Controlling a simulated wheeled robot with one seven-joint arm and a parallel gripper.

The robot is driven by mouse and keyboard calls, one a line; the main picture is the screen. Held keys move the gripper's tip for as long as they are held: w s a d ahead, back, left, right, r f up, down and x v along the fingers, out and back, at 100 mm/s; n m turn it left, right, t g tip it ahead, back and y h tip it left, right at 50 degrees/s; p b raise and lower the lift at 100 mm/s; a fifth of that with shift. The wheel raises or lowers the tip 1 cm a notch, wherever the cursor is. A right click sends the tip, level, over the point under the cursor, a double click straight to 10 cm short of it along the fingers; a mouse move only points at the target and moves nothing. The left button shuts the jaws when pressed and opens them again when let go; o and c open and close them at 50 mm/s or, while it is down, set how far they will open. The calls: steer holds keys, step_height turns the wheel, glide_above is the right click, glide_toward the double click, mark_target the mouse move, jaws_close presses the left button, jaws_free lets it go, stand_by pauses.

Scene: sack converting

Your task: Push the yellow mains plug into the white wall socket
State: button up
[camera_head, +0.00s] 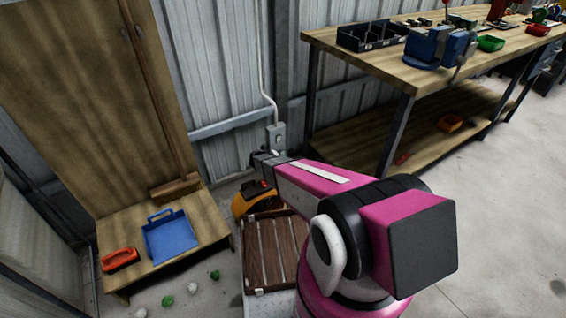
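The wall socket (278,132) is a small pale grey-white box at the lower end of a white conduit, on the corrugated wall. My magenta arm reaches toward the wall, and my dark gripper (256,159) is just below and left of the socket in the picture. The gripper is small and dark here, so I cannot see whether its fingers are open or shut. I cannot make out the yellow mains plug; it may be hidden by the gripper or arm. Whether anything touches the socket cannot be told.
A yellow-and-black object (241,206) stands below the gripper, behind a brown slatted crate (254,285). A workbench (377,72) stands right. Open floor lies at right.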

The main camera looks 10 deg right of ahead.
steer(key=shift+w+a, duration=0.2)
steer(key=shift+w, duration=0.3)
steer(key=shift+w+a, duration=0.2)
steer(key=shift+w, duration=0.25)
stand_by(0.9)
steer(key=o, duration=1)
